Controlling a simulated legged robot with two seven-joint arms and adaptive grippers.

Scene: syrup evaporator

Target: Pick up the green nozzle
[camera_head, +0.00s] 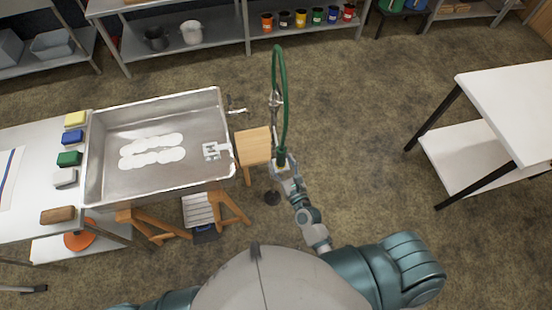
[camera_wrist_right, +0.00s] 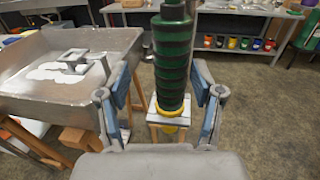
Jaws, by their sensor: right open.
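The green nozzle (camera_wrist_right: 173,60) is a ribbed green cylinder with a yellow ring at its lower end. In the head view the nozzle (camera_head: 281,153) hangs upright from a looped green hose (camera_head: 276,70). My right gripper (camera_head: 284,165) is at the nozzle's lower end. In the right wrist view my right gripper (camera_wrist_right: 160,92) is open, one blue-padded finger on each side of the nozzle. A gap shows between the nozzle and each finger. My left gripper is out of view.
A metal evaporator pan (camera_head: 205,115) with white patches stands left of the nozzle. A wooden stool (camera_head: 253,147) is close beside the right gripper. A white table (camera_head: 515,100) stands at right. Shelves with colored cups (camera_head: 300,18) line the back. Open floor lies between.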

